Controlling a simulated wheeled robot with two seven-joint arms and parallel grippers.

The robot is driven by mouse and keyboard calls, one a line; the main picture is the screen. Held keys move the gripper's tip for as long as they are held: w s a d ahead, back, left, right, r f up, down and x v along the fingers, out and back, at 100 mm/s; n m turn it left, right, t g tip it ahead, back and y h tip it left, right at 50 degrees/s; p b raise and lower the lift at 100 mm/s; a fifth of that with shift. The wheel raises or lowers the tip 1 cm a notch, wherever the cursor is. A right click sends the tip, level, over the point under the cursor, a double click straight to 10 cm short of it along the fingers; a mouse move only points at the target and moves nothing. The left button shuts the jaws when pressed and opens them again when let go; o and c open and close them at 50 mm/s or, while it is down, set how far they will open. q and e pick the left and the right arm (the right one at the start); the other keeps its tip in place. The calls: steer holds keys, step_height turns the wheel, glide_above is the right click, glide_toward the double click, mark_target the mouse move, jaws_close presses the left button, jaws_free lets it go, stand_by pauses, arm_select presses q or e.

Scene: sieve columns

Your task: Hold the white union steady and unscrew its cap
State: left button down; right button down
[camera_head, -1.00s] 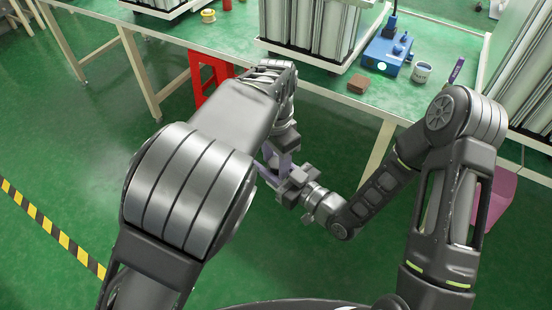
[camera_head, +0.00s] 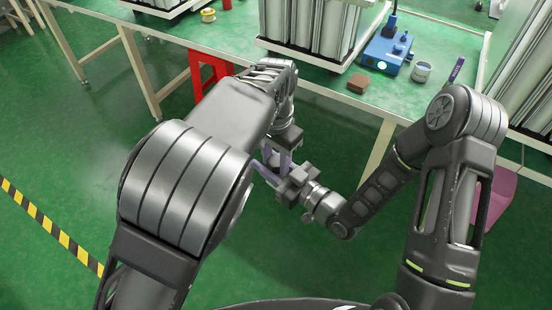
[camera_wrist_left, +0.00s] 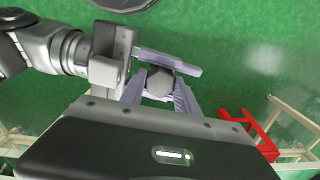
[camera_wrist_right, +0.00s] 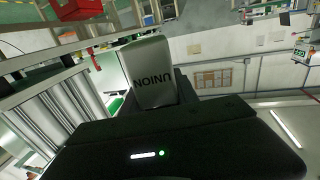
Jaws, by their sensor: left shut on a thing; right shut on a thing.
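My left gripper (camera_head: 282,157) and right gripper (camera_head: 281,174) meet in front of the bench, above the floor. In the head view the union between them is mostly hidden. In the left wrist view a grey six-sided piece, seen end-on and apparently the cap (camera_wrist_left: 160,83), sits between my left gripper's purple fingers, which are shut on it. A purple finger of my right gripper crosses just above it. In the right wrist view the pale union (camera_wrist_right: 150,75) shows its UNION lettering upside down, close to the camera. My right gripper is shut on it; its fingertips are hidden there.
The green bench (camera_head: 320,88) lies ahead with a sieve rack tray (camera_head: 310,58), a blue device (camera_head: 388,52), a grey cup (camera_head: 421,72) and a brown block (camera_head: 359,83). A red stool (camera_head: 207,75) stands beneath it. The floor around my grippers is clear.

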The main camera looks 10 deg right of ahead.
arm_select(q)
steer(key=shift+n, duration=0.3)
steer(key=c, duration=0.9)
jaws_free()
steer(key=shift+r, duration=2.3)
steer(key=shift+c, duration=0.3)
step_height(320, 180, up, 3)
steer(key=m, duration=0.3)
steer(key=shift+r, duration=0.2)
steer(key=shift+f, duration=0.1)
